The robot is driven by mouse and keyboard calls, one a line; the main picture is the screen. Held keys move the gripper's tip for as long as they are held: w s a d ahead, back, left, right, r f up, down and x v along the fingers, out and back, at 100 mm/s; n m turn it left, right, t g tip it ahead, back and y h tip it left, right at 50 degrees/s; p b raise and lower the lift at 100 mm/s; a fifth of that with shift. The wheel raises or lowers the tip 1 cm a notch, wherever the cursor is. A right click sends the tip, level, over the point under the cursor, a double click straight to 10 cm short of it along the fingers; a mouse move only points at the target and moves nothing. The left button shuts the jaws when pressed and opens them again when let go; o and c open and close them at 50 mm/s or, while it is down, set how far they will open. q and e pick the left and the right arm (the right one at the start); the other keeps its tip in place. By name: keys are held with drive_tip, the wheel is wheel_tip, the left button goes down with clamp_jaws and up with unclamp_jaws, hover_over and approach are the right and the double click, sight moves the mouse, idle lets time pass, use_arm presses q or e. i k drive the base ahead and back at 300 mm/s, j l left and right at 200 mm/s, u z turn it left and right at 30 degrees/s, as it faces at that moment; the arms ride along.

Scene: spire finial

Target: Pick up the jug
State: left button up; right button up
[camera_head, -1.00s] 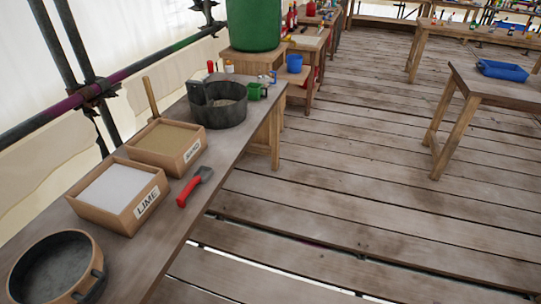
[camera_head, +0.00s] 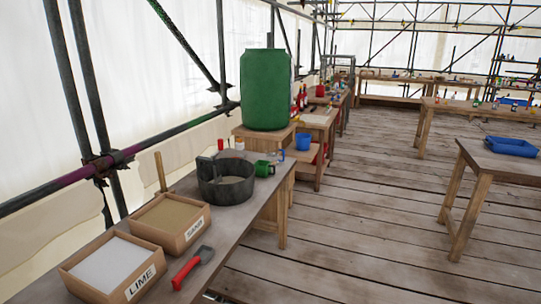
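A small green jug (camera_head: 263,168) with a handle stands near the far end of the wooden bench on the left. It is just right of a dark round tub (camera_head: 226,190), close to the bench's right edge. It is small in the view, and its inside is hard to make out. Neither of my grippers is in view.
Boxes labelled LIME (camera_head: 112,268) and SAND (camera_head: 172,222) and a red-handled trowel (camera_head: 193,268) lie on the near bench. A green barrel (camera_head: 265,90) and a blue bucket (camera_head: 303,141) are beyond. Plank floor (camera_head: 365,220) between is open.

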sight(276, 156)
drive_tip(key=i+l+u, duration=0.2)
drive_tip(key=i+l, duration=0.15)
drive_tip(key=i, duration=0.3)
drive_tip(key=i+l+u, duration=0.2)
drive_tip(key=i+l, duration=0.3)
drive_tip(key=i, duration=0.15)
drive_tip(key=i+l+u, duration=0.2)
drive_tip(key=i+l, duration=0.35)
drive_tip(key=i+l+u, duration=0.2)
drive_tip(key=i+l, duration=0.4)
drive_tip(key=i+l+u, duration=0.2)
drive_tip(key=i+l, duration=0.3)
drive_tip(key=l, duration=0.3)
